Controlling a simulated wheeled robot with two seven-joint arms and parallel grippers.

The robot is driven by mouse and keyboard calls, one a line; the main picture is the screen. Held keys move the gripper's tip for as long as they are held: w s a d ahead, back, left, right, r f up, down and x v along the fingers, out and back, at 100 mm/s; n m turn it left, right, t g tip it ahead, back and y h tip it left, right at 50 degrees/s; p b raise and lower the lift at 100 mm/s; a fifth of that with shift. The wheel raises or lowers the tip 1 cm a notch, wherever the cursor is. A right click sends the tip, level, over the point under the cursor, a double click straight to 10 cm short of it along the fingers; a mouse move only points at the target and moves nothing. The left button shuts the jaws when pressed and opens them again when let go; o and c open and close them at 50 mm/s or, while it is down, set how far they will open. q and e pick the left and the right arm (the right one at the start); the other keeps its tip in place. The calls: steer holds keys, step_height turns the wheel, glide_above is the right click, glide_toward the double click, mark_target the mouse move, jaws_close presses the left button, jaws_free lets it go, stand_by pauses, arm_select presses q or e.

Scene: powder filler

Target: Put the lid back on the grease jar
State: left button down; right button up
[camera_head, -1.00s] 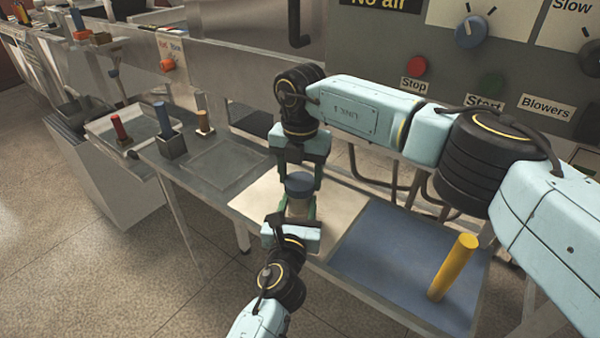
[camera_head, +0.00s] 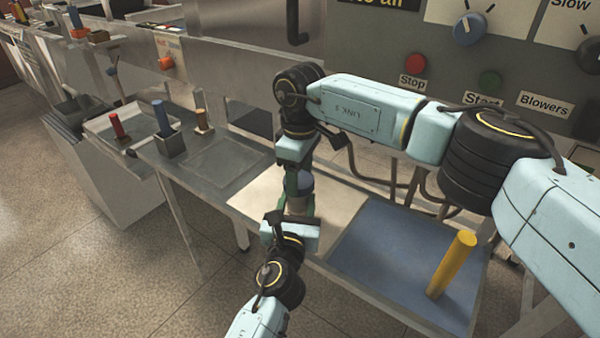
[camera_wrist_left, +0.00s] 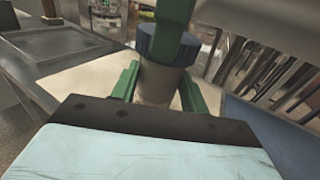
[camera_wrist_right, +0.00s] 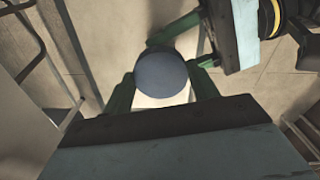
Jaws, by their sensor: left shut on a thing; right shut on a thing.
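The grease jar (camera_wrist_left: 155,83) is a pale brownish cylinder standing upright between my left gripper's green fingers. My left gripper (camera_head: 298,208) is shut on the jar from the near side, over the pale mat. The dark blue-grey round lid (camera_wrist_right: 161,74) is between the green fingers of my right gripper (camera_wrist_right: 162,88), which points down from above and is shut on it. In the left wrist view the lid (camera_wrist_left: 165,45) is at the jar's top, partly hidden by a green finger. I cannot tell whether it is fully seated. In the head view the fingers mostly hide both.
A yellow cylinder (camera_head: 452,264) stands on the blue mat (camera_head: 385,262) to the right. The pale mat (camera_head: 258,197) lies under the jar. Left, a blue-handled tool stands in a grey holder (camera_head: 170,146), beside red and tan handles. The control panel (camera_head: 440,60) is behind.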

steer(key=o, duration=1)
steer(key=shift+r, duration=2.3)
steer(key=shift+o, duration=0.2)
